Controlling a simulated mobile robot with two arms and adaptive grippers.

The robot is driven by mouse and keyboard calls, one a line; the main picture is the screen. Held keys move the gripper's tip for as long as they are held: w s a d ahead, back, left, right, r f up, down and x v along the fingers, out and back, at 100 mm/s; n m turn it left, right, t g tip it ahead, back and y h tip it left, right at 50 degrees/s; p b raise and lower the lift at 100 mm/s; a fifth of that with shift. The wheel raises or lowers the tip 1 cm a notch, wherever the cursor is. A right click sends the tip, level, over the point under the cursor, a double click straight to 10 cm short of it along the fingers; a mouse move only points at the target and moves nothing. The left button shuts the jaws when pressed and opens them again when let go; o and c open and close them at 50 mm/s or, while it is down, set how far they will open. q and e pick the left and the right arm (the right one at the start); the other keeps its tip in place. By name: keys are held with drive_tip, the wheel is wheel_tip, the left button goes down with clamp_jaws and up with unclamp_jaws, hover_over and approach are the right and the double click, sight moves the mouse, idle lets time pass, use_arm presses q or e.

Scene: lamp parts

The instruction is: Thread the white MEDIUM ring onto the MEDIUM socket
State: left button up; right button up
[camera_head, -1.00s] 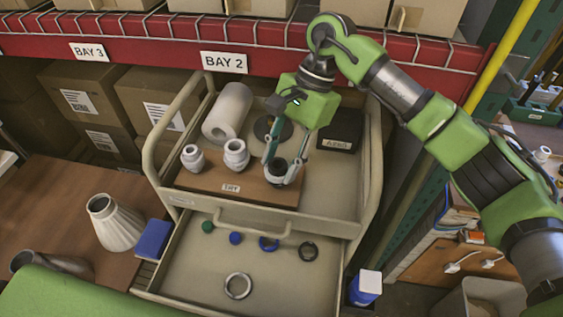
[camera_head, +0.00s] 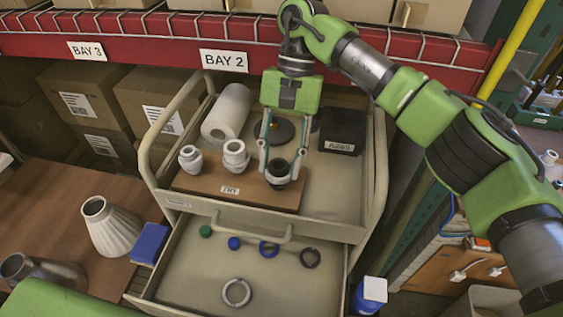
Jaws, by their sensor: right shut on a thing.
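My right gripper (camera_head: 278,172) points down at the right end of the wooden board (camera_head: 215,187) on the cart top. Its two fingers are shut around a dark fitting (camera_head: 279,178), one on each side. I cannot tell whether a thin ring sits between fingers and fitting. A white socket (camera_head: 235,158) stands in the middle of the board, left of the gripper, with a smaller white socket (camera_head: 190,159) left of it. A pale ring (camera_head: 237,281) lies flat in the open drawer, its size unclear. My left gripper is not in view.
The drawer (camera_head: 190,275) also holds a black ring (camera_head: 302,258), a blue ring (camera_head: 262,249), a blue piece (camera_head: 234,243) and a green piece (camera_head: 205,231). Cart side rails flank the top.

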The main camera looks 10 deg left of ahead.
drive_tip(key=shift+n, duration=0.4)
drive_tip(key=n+h, duration=0.1)
drive_tip(key=n, duration=0.2)
drive_tip(key=shift+a+r+n+h+p, duration=0.15)
drive_tip(key=shift+a+n+h+p, duration=0.05)
drive_tip(key=shift+n+h+p, duration=0.5)
drive_tip(key=shift+n+p, duration=0.15)
drive_tip(key=shift+n, duration=0.35)
drive_tip(key=shift+n+t+h, duration=0.3)
drive_tip(key=shift+n, duration=0.4)
